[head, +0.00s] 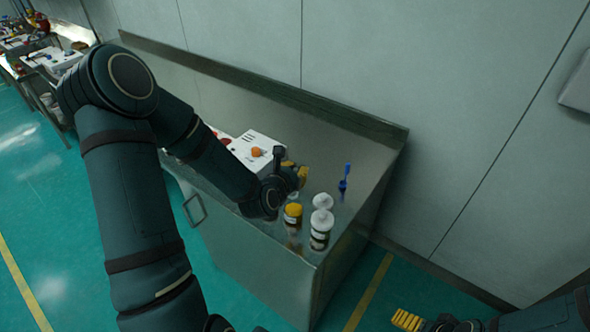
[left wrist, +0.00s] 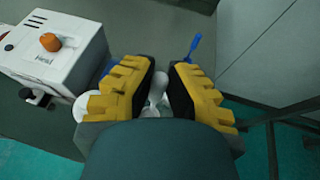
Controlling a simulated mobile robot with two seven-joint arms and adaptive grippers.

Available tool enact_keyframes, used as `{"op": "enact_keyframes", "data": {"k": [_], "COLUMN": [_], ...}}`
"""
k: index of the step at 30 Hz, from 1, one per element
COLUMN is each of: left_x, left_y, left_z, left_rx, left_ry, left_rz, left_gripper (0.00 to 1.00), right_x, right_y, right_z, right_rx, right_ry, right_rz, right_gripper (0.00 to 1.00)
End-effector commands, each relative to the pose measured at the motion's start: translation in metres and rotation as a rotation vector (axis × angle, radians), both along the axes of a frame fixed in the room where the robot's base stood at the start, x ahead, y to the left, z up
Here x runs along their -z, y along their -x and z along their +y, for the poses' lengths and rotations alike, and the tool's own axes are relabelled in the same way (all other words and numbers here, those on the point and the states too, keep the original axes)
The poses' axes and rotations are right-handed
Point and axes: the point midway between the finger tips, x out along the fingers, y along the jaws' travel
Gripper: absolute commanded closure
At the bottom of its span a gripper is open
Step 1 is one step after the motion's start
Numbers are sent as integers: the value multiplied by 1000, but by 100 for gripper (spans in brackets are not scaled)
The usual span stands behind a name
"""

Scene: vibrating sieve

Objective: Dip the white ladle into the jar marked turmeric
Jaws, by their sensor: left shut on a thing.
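My left gripper (head: 299,177) is above the metal bench. It also shows in the left wrist view (left wrist: 167,80), its yellow fingers shut on a slim white thing (left wrist: 157,88) that looks like the white ladle. Its lower end is hidden by the gripper. Near and below the gripper stand a jar with a yellow lid (head: 293,211), a white-topped jar with dark contents (head: 321,224) and another white-topped jar (head: 322,201). Their labels are too small to read, so I cannot tell which is turmeric. My right gripper (head: 407,320) is at the lower right, away from the bench; its opening is unclear.
A white machine with an orange knob (head: 257,152) stands on the bench (head: 340,135) left of the jars. A blue upright utensil (head: 345,178) stands behind the jars. The bench has a raised back edge against the wall. Its right end is clear.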

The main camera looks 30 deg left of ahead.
Motion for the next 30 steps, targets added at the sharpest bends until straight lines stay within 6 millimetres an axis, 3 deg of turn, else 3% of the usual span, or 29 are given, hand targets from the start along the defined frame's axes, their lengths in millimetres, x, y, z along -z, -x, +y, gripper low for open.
{"op": "enact_keyframes", "data": {"k": [30], "left_x": [62], "left_y": [0], "left_z": [0], "left_rx": [0], "left_ry": [0], "left_rz": [0], "left_gripper": [100], "right_x": [58], "right_y": [-1], "right_z": [2], "right_rx": [2], "right_ry": [10], "right_rz": [2], "right_gripper": [7]}}
